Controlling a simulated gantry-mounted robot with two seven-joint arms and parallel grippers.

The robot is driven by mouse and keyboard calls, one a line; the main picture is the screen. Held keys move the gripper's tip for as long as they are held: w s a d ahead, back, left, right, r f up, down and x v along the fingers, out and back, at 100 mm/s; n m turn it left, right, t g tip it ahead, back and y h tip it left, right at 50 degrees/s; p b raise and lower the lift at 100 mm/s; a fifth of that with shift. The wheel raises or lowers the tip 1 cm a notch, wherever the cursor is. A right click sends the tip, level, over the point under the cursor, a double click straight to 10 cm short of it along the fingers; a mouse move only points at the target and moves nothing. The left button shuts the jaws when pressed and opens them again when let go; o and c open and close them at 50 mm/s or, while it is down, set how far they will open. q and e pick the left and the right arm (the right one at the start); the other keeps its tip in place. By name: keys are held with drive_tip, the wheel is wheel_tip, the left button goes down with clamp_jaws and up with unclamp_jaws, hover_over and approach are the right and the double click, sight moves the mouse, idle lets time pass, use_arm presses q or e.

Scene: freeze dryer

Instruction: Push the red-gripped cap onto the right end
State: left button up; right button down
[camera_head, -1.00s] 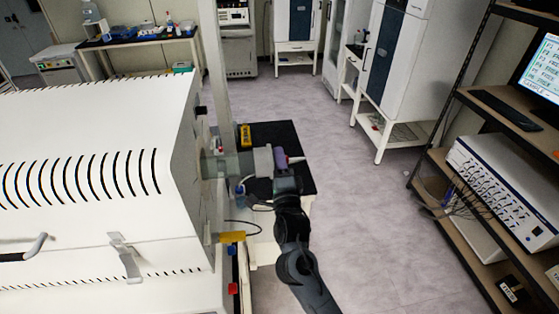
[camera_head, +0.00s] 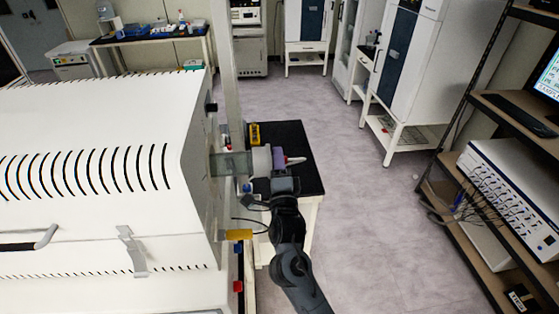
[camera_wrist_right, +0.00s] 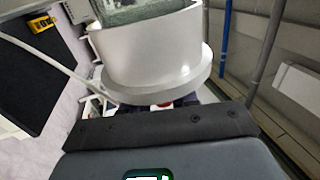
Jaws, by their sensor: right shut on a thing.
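The white cap (camera_head: 261,161) is at the right end of the clear glass tube (camera_head: 231,164) that sticks out of the white machine. Its handle, with a purple part and a red tip (camera_head: 296,160), points to the right. My right gripper (camera_head: 284,176) is shut on the cap's handle. In the right wrist view the cap (camera_wrist_right: 150,62) is a wide white cup with a flange, and the glass tube (camera_wrist_right: 130,10) shows at its mouth. How deep the tube sits in it is hidden. A bit of red (camera_wrist_right: 166,104) shows between my fingers. My left gripper is not in view.
The white slotted machine (camera_head: 90,180) fills the left. A shelf rack with instruments (camera_head: 510,195) is at the right. The floor between (camera_head: 365,220) is clear.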

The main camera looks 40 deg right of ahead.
drive_tip(key=shift+a+r, duration=0.1)
drive_tip(key=c, duration=0.8)
unclamp_jaws()
